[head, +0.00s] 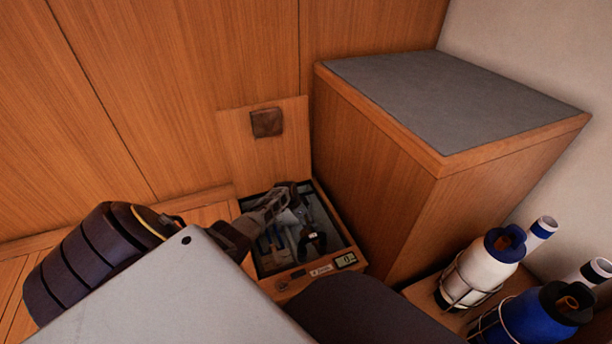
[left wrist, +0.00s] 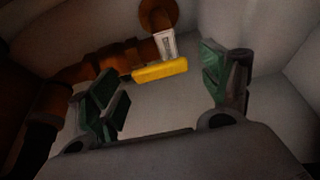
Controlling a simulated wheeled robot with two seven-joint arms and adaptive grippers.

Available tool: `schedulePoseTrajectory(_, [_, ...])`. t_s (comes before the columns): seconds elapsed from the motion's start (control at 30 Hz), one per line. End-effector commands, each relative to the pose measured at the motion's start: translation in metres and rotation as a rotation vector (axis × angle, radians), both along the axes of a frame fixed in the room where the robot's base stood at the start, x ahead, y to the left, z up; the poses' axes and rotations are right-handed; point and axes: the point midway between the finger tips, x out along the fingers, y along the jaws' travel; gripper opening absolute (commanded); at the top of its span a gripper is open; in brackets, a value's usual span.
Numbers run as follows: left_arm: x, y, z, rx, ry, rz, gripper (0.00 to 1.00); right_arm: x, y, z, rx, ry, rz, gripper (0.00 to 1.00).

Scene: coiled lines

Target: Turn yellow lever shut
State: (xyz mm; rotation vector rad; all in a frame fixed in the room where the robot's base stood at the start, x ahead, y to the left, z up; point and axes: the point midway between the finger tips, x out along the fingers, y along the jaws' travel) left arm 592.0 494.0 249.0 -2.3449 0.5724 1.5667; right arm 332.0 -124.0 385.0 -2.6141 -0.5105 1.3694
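The yellow lever (left wrist: 160,71) shows in the left wrist view, lying nearly level across the picture beside a brownish-orange pipe (left wrist: 95,68). A small white tag (left wrist: 167,44) is just above it. My left gripper (left wrist: 162,82) is open, its two green-padded fingers apart on either side of the lever in the picture. I cannot tell how far beyond the fingertips the lever lies. In the head view my left gripper (head: 292,222) reaches down into an open floor hatch (head: 345,262), and the lever cannot be made out there. My right gripper is not in view.
The hatch lid (head: 240,150) stands raised behind the opening. A wooden box with a grey top (head: 450,95) stands right of the hatch. A white bottle (head: 487,268) and a blue bottle (head: 540,318) in wire holders are at the lower right. Pale walls close in around the pipe.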

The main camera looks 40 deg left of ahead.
Motion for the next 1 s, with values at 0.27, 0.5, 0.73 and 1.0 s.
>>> schedulePoseTrajectory(0.27, [-0.0002, 0.0001, -0.0002, 0.0, 0.0, 0.0, 0.45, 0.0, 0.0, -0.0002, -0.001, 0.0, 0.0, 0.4])
schedulePoseTrajectory(0.5, [-0.0004, -0.0001, -0.0006, 0.0, 0.0, 0.0, 0.15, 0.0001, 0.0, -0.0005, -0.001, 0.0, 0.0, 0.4])
schedulePoseTrajectory(0.73, [-0.0012, -0.0002, -0.0007, 0.0, 0.001, 0.007, 0.15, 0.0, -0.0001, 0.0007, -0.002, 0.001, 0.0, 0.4])
schedulePoseTrajectory(1.0, [-0.0049, 0.0008, -0.0001, 0.0, 0.003, 0.055, 0.15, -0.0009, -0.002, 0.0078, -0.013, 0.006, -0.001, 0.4])
